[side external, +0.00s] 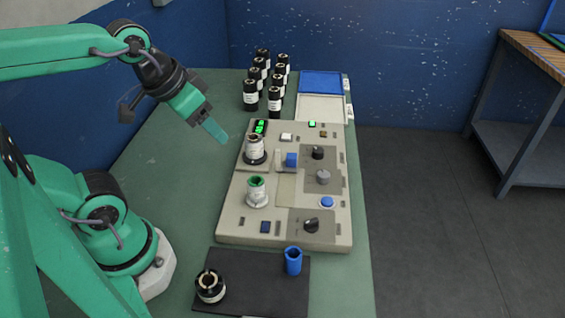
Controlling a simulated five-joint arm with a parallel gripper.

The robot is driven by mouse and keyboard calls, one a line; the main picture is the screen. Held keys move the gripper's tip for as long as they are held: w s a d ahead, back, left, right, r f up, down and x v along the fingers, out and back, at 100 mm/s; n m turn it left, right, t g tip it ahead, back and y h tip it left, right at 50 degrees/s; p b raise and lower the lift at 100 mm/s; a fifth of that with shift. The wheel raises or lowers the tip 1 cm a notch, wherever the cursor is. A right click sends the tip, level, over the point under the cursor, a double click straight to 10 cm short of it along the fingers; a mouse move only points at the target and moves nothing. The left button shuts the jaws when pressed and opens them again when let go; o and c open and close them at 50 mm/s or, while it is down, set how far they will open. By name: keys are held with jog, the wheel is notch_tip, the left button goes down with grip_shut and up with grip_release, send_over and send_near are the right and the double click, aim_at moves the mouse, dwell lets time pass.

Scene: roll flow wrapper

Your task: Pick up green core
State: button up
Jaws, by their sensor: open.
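The green core (257,182) shows as a green ring at the top of a white cylinder, which stands upright on a round seat at the left of the near half of the beige panel (232,215). My gripper (217,133) is open and empty. It hangs in the air, up and to the left of the core in the picture, clear of it and pointing down to the right. Only one teal finger shows clearly; the other is hidden or merged with it.
A white roll (255,147) stands on the far half of the panel. Knobs and buttons sit on its right side. Several black rolls (275,101) stand behind, beside blue (321,83) and white (320,107) trays. A dark mat (255,279) holds a black roll (210,287) and a blue cylinder (293,262).

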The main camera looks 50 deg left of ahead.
dwell(0.3)
jog(key=n+g, duration=0.4)
jog(key=g, duration=0.1)
send_over(256, 183)
notch_tip(256, 183, down, 11)
jog(key=shift+s+f, duration=0.1)
jog(key=shift+f, duration=0.05)
jog(key=shift+f+g, duration=0.3)
jog(key=shift+f, duration=0.05)
jog(key=shift+f, duration=1.3)
jog(key=shift+f, duration=2.6)
